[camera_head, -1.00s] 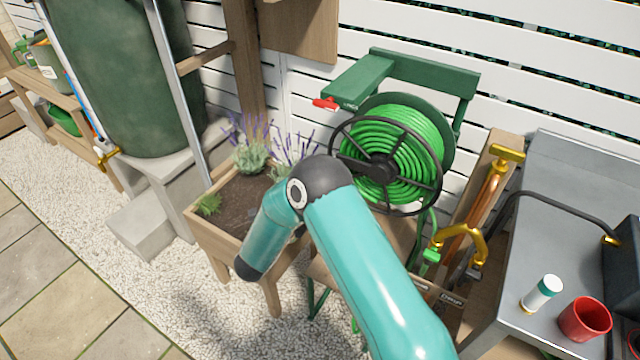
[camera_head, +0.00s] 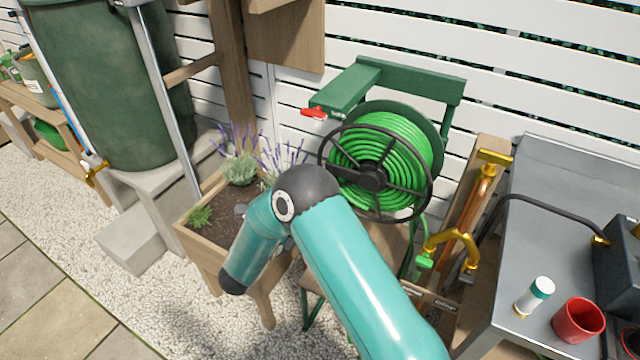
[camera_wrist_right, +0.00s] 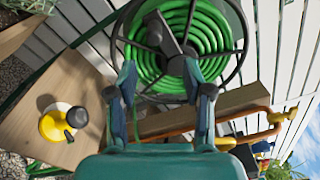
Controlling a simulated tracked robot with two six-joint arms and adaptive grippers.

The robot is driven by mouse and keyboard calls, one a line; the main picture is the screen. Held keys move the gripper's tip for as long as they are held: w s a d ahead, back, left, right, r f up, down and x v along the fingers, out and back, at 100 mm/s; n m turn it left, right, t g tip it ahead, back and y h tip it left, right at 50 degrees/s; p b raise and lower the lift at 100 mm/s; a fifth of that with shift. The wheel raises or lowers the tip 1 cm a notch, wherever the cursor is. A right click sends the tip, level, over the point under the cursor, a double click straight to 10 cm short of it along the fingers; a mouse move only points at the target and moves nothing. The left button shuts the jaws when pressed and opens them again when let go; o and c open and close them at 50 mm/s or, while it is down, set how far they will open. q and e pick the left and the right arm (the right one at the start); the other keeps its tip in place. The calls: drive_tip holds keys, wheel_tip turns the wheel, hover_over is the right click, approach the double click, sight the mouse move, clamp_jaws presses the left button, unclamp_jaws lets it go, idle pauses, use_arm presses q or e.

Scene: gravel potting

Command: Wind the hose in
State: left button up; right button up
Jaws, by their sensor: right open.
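The green hose (camera_head: 408,150) lies coiled on a wall-mounted reel, behind a black spoked handwheel (camera_head: 372,178). The coil also shows in the right wrist view (camera_wrist_right: 215,35), with the handwheel hub just beyond the fingers. A length of hose hangs below the reel near the brass tap. The right gripper (camera_wrist_right: 160,72) is open, its two fingers either side of the lower handwheel; whether they touch it I cannot tell. In the head view my teal right arm hides most of the gripper. The left gripper is out of view.
A wooden planter (camera_head: 213,243) with lavender stands left of the arm. Brass pipework (camera_head: 462,238) and a grey bench (camera_head: 560,215) with a red mug (camera_head: 578,320) are at right. A yellow and black item (camera_wrist_right: 62,123) sits on a wooden surface in the wrist view.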

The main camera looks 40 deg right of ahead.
drive_tip(key=s+a+f+m+b, duration=0.1)
drive_tip(key=a+m+b, duration=0.4)
drive_tip(key=m+b, duration=1.4)
drive_tip(key=w+d+n+b, duration=0.1)
drive_tip(key=d+b, duration=0.1)
drive_tip(key=d, duration=0.3)
drive_tip(key=w+d+n+b, duration=0.2)
drive_tip(key=d+b, duration=0.1)
drive_tip(key=d, duration=0.2)
drive_tip(key=w+d+n+b, duration=0.2)
drive_tip(key=d+b, duration=0.1)
drive_tip(key=d, duration=0.3)
drive_tip(key=shift+t, duration=0.3)
drive_tip(key=shift+a, duration=0.1)
clamp_jaws()
